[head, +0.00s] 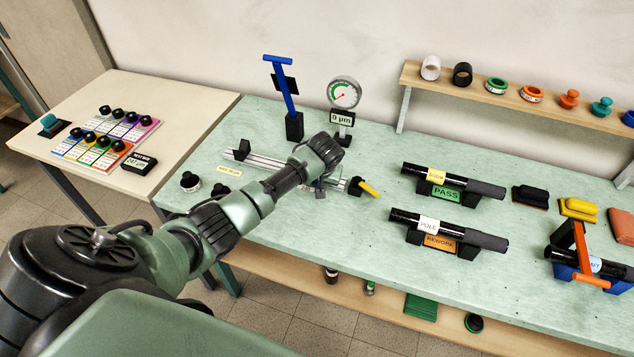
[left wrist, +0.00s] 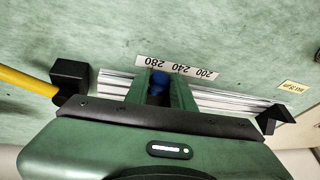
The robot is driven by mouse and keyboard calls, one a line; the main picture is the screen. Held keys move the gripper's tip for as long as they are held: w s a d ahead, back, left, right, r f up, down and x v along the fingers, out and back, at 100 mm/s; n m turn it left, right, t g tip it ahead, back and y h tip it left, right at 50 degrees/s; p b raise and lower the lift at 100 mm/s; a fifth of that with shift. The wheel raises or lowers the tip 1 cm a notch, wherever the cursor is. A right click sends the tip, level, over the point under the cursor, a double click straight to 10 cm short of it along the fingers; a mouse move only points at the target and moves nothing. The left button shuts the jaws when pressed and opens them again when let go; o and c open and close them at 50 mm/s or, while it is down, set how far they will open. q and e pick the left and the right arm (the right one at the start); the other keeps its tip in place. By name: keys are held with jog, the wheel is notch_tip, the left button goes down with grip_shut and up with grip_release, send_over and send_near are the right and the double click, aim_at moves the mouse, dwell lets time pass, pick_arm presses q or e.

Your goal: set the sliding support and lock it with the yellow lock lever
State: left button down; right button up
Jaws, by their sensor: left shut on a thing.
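A metal rail (head: 262,161) lies on the green bench, with a black fixed support (head: 243,148) at its left end. A black block with the yellow lock lever (head: 369,189) is at its right end; the lever also shows in the left wrist view (left wrist: 27,84), sticking out sideways. My left gripper (head: 320,188) reaches down over the rail, left of the lever. In the left wrist view its fingers are shut on a dark and blue part (left wrist: 158,86), seemingly the sliding support, mostly hidden by them. A scale label (left wrist: 177,67) reading 200, 240, 280 lies beside the rail. My right gripper is not in view.
A dial gauge (head: 344,93) and a blue-handled stand (head: 293,126) stand behind the rail. Black tubes rest on the PASS (head: 446,194) and REWORK (head: 439,241) holders to the right. A wooden shelf (head: 460,84) with small rings is at the back.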

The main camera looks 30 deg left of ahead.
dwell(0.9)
pick_arm(q)
jog(key=a, duration=0.2)
jog(key=s+a, duration=0.1)
jog(key=a, duration=0.1)
jog(key=shift+a, duration=0.15)
jog(key=c, duration=1.2)
grip_release()
jog(key=shift+a, duration=0.15)
jog(key=shift+s+d+r, duration=0.15)
jog(key=shift+d+r, duration=0.05)
jog(key=shift+r, duration=0.1)
jog(key=v, duration=0.7)
jog(key=shift+b, duration=0.4)
jog(key=shift+s+a, duration=0.1)
